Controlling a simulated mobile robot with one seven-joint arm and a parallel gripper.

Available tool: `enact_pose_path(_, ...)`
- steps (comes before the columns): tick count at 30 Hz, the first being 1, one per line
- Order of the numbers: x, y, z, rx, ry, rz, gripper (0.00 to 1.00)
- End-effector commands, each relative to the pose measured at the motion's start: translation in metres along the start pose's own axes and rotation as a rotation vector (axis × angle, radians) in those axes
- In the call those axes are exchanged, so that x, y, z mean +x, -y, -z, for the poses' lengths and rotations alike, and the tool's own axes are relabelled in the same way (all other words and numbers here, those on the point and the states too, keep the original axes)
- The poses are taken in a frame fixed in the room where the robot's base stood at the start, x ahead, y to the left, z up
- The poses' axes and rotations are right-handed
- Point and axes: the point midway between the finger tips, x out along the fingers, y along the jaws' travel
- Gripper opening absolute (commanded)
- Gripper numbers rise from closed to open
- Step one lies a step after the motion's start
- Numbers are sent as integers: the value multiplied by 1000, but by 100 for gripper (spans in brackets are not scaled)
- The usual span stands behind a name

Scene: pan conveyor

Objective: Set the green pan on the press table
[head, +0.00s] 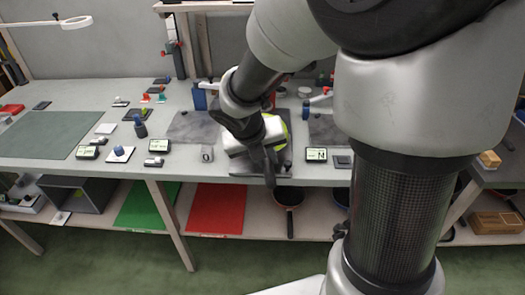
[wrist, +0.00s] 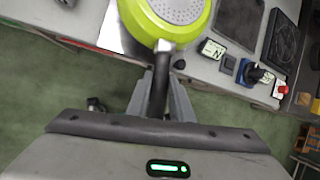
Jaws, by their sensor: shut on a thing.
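The green pan (wrist: 203,28) has a lime-green rim and a pale grey dotted disc. In the wrist view it lies at the top, its dark handle (wrist: 159,85) pointing down between my fingers. My gripper (wrist: 162,98) is shut on that handle. In the head view my gripper (head: 268,165) is at the front of the workbench, and only a lime-green part of the pan (head: 284,127) shows behind it. A shiny metal plate (wrist: 113,35) is beside and partly under the pan; I cannot tell whether they touch. I cannot tell for certain which surface is the press table.
Small display boxes (head: 316,155) and a blue-and-red device (wrist: 250,72) stand close right of the pan. Another pan (head: 288,196) lies on the lower shelf, right of a red mat (head: 216,208). A dark green mat (head: 42,134) on the workbench's left is mostly clear.

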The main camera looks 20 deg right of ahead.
Motion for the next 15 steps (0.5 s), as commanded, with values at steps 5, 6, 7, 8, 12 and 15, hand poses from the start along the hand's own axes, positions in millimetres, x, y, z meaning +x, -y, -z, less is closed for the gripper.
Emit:
enact_pose_path(5,10,-3,3,1,3,0,0)
enact_pose_path(6,13,-4,5,1,3,0,0)
enact_pose_path(7,15,-5,6,1,3,0,0)
enact_pose_path(8,18,-6,6,1,3,0,0)
enact_pose_path(12,30,-10,12,2,3,-1,0)
enact_pose_path(15,38,-12,15,1,3,-1,0)
